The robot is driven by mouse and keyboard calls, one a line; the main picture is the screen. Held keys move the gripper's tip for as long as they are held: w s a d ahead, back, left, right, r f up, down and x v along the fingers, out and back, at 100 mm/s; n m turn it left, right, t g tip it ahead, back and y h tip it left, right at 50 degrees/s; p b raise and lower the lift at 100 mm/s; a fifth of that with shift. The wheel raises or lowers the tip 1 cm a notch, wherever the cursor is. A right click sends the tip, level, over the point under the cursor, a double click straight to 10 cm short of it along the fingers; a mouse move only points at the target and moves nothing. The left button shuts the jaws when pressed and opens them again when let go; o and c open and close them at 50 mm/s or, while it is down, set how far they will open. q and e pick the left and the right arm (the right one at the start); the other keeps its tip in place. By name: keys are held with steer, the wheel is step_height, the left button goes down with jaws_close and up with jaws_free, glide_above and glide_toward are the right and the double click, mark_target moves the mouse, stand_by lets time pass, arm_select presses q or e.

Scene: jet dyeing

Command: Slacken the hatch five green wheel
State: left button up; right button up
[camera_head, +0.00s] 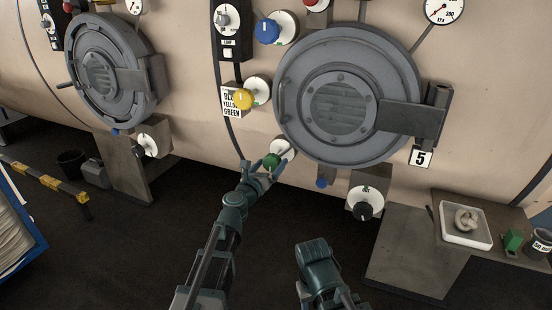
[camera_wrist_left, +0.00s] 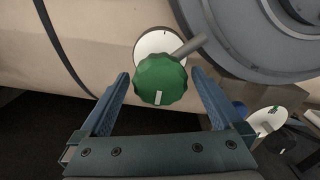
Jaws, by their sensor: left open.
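The green wheel (camera_head: 271,160) sits on a white round dial at the lower left of the hatch marked 5 (camera_head: 343,108). In the left wrist view the green wheel (camera_wrist_left: 160,80) is a scalloped knob with a white mark pointing down. My left gripper (camera_head: 262,168) is open, with one blue finger on each side of the wheel; I cannot tell whether they touch it. Its fingers also show in the left wrist view (camera_wrist_left: 160,82). My right arm is at the bottom centre of the head view; its jaws cannot be made out.
A sign (camera_head: 231,101) lists colour names. A black knob (camera_head: 364,210) sits below the hatch. A bench (camera_head: 412,252) at right holds a white tray (camera_head: 466,239) and a green block (camera_head: 513,240).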

arm_select(q)
steer(key=x, duration=0.5)
steer(key=shift+s, duration=0.1)
steer(key=c, duration=1.2)
